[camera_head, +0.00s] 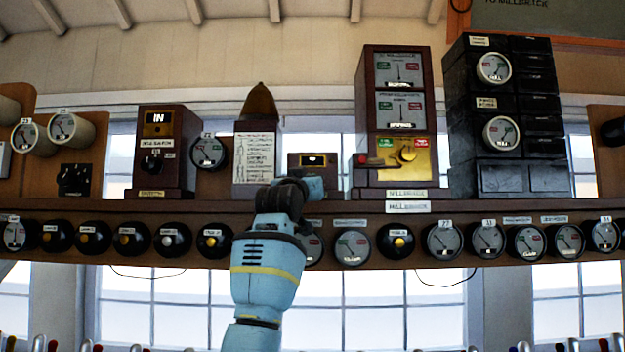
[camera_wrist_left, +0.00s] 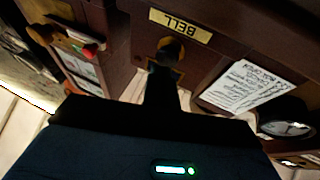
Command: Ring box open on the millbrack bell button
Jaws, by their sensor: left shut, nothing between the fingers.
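The small wooden bell box (camera_head: 297,160) stands on the shelf in the head view, partly behind my left gripper (camera_head: 311,187). In the left wrist view its BELL label (camera_wrist_left: 180,25) appears upside down. A dark round button (camera_wrist_left: 171,46) shows on its front, with a bit of brass-coloured plate beside it. My left gripper (camera_wrist_left: 162,78) is shut and empty, its fingers pointing at the button and overlapping its edge in the picture. I cannot tell whether they touch. My right gripper is not in view.
The tall Millbrack instrument (camera_head: 363,125), with a red knob (camera_head: 360,160) and brass handle, stands just right of the bell box. A wooden case with a paper card (camera_head: 254,158) stands to its left. Several dials and plungers line the shelf front (camera_head: 330,207).

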